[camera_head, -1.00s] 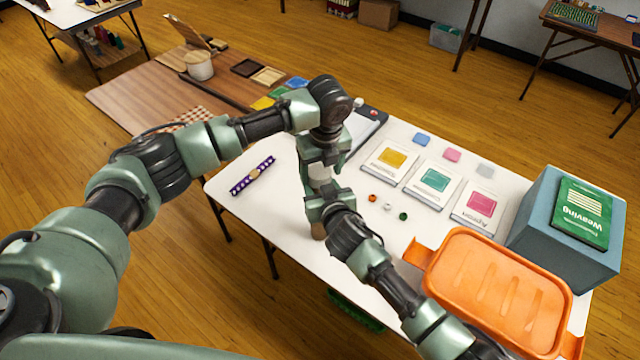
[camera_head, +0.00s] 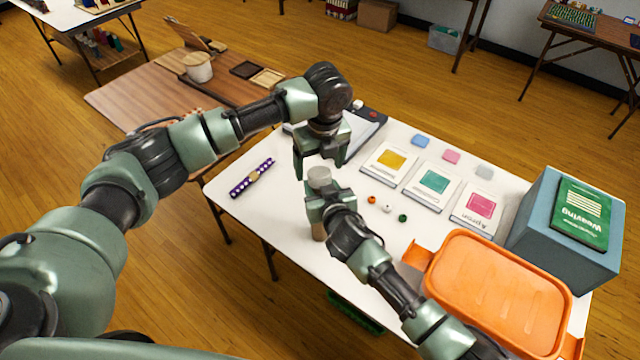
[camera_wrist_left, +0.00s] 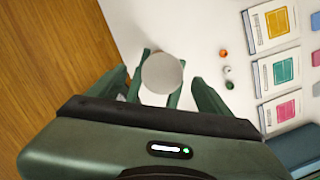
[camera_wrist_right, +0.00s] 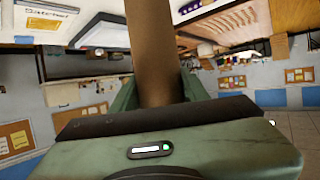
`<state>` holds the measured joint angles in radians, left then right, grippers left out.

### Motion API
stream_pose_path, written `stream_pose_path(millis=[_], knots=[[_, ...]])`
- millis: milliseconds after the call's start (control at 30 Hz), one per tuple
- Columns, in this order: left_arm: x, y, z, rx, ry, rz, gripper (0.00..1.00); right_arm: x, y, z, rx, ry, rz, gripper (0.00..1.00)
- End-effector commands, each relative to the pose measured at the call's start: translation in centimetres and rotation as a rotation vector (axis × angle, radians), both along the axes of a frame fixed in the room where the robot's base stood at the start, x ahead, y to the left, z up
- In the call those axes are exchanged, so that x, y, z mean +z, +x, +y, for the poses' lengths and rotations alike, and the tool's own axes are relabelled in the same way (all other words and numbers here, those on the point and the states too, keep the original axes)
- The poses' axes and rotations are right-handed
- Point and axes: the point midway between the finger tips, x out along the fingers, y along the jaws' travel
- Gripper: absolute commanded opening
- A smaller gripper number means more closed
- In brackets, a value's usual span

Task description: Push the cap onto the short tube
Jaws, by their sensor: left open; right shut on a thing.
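The short tube (camera_head: 318,231) is brown and stands upright in my right gripper (camera_head: 325,200), which is shut on it. The tube also fills the middle of the right wrist view (camera_wrist_right: 152,50). The round grey-white cap (camera_head: 319,175) sits at the tube's upper end, just above the right fingers. How far it is pressed down cannot be told. My left gripper (camera_head: 318,169) is open and empty just above the cap, pointing down. In the left wrist view the cap (camera_wrist_left: 162,73) shows from above between the spread left fingers.
Several small beads (camera_head: 387,208) and colour-labelled booklets (camera_head: 434,182) lie right of the grippers. An orange bin (camera_head: 440,262) and a blue-grey box (camera_head: 535,235) stand at the right. The white table (camera_head: 275,215) is bare around the tube.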

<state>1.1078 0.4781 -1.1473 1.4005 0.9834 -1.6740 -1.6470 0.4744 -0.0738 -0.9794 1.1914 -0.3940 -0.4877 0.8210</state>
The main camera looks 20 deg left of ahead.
Motion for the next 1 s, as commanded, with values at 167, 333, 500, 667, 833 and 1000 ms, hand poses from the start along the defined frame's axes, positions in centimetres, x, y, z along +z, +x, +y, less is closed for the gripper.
stream_pose_path(millis=[167, 333, 500, 667, 833, 1000], knots=[[1.2, 0.1, 0.0, 0.000, -0.002, -0.003, 0.79, 0.0, -0.1, 0.1, 0.001, 0.000, 0.000, 0.02], [2.3, 0.1, 0.0, 0.000, -0.002, -0.004, 0.79, 0.0, -0.1, 0.1, 0.002, 0.001, 0.000, 0.02], [3.3, 0.1, 0.0, 0.001, -0.001, -0.004, 0.79, 0.0, -0.1, 0.1, 0.002, 0.001, 0.000, 0.02], [3.9, 0.1, 0.0, -0.001, -0.002, -0.004, 0.79, 0.0, -0.1, 0.1, 0.002, 0.000, 0.001, 0.02], [4.0, 0.1, 0.0, 0.000, -0.002, -0.003, 0.79, 0.0, -0.1, 0.1, 0.002, 0.000, 0.001, 0.02], [4.0, 0.1, 0.0, 0.001, -0.001, -0.004, 0.79, 0.0, -0.1, 0.1, 0.002, 0.001, 0.000, 0.64]])
